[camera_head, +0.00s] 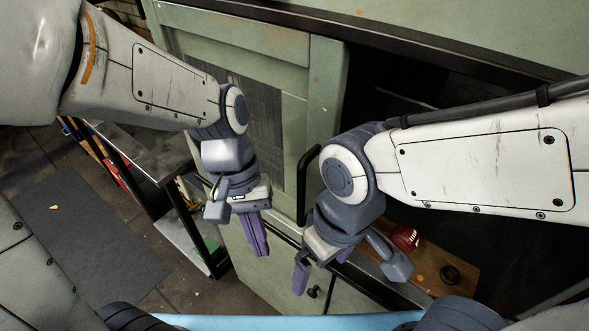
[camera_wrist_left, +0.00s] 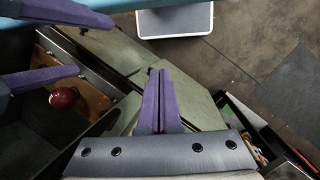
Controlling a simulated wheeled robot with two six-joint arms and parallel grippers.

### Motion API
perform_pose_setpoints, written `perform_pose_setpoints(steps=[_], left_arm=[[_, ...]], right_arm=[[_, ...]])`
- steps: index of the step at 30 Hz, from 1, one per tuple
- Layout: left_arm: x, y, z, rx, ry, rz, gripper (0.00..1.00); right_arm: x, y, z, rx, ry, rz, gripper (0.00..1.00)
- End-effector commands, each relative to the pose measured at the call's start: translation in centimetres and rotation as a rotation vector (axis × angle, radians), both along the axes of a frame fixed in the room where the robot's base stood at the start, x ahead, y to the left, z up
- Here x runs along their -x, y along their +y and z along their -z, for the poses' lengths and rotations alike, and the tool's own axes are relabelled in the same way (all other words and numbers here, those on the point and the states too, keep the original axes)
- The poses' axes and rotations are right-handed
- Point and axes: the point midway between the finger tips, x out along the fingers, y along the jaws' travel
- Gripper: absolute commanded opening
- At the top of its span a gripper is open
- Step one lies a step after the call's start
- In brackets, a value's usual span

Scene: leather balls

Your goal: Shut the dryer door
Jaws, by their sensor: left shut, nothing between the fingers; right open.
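The pale green door (camera_head: 295,120), with a dark inset panel and a black bar handle (camera_head: 308,185), stands left of a dark opening in the head view; I take it as the dryer door. It appears open, though its exact angle is unclear. My left gripper (camera_head: 256,238) is shut and empty, low in front of the door and left of the handle. Its closed purple fingers also show in the left wrist view (camera_wrist_left: 160,102). My right gripper (camera_head: 322,267) is open and empty, below the handle. My right arm covers part of the opening.
A dark-framed shelf (camera_head: 145,150) stands left of the door. A grey mat (camera_head: 80,230) lies on the open floor.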

Motion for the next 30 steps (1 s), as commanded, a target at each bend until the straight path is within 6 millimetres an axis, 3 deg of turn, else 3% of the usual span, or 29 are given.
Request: perform_pose_setpoints(steps=[1,3,7,12,16,20,30], left_arm=[[-1.8,0.7,-3.3,0.007,0.091,-0.168,0.00],[-3.9,1.5,-5.3,0.030,0.211,-0.383,0.00],[-7.7,3.5,-8.1,0.092,0.403,-0.707,0.00],[-10.7,5.9,-9.7,0.162,0.558,-0.948,0.00],[-11.3,6.2,-9.7,0.182,0.599,-1.003,0.00],[-10.7,5.2,-8.6,0.182,0.604,-1.006,0.00],[-8.2,0.4,-3.9,0.178,0.604,-1.000,0.00]], right_arm=[[0.0,0.0,-3.7,-0.001,-0.001,0.000,1.00],[0.0,0.0,-5.9,-0.001,-0.001,0.000,1.00],[0.0,0.0,-9.0,-0.001,-0.001,0.000,1.00],[0.0,0.0,-11.0,0.000,0.000,0.000,1.00],[0.0,0.0,-11.3,0.000,0.000,0.000,1.00],[0.0,0.0,-11.6,0.000,0.000,-0.001,1.00],[0.0,0.0,-13.4,0.000,0.000,-0.004,1.00]])
